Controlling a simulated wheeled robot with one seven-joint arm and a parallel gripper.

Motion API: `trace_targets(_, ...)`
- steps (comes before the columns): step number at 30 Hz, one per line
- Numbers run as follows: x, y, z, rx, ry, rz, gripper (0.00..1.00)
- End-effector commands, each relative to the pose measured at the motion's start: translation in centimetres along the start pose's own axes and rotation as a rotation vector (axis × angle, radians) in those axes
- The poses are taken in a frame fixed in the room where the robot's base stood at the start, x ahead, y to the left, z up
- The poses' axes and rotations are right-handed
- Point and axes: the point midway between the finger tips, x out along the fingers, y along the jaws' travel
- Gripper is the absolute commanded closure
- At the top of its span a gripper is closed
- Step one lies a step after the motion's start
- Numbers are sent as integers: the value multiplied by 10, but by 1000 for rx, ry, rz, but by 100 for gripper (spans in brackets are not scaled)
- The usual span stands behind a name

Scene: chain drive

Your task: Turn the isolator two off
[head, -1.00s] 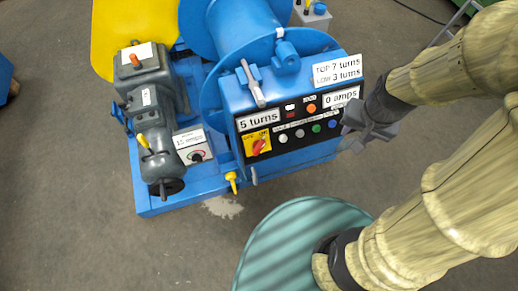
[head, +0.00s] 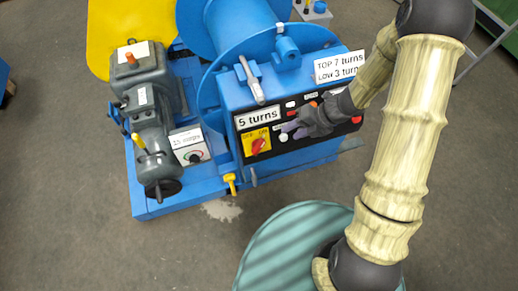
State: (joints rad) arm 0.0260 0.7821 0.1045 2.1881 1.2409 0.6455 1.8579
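The isolator is a red rotary knob (head: 258,146) on a yellow plate with lettering along its top edge, at the lower left of the black control panel (head: 330,132). The knob sits at a slant. I cannot read a number two on it. My gripper (head: 289,131) is in front of the panel, just right of the yellow plate, pointing left. Its two grey fingertips look apart, with nothing between them. It appears clear of the knob. My gripper and wrist hide the middle of the panel, including some buttons.
A "5 turns" label (head: 258,118) is above the isolator. A grey lever (head: 250,80) stands above it. A white box with a dial (head: 193,157) and a grey motor (head: 150,110) are to the left. A yellow-handled valve (head: 231,183) is below.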

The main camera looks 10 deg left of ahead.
Motion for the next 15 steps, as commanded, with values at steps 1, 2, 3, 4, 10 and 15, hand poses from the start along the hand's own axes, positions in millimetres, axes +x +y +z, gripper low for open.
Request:
trace_targets(1, 2, 0, 1, 20, -2, 4, 62)
trace_targets(2, 2, 0, 1, 24, -3, 5, 62)
trace_targets(3, 2, 0, 1, 25, -3, 5, 62)
trace_targets(4, 1, 0, 1, 24, -3, 5, 62)
trace_targets(10, 2, 0, 1, 21, -3, 4, 62)
trace_targets(15, 12, 0, 1, 20, -1, 5, 62)
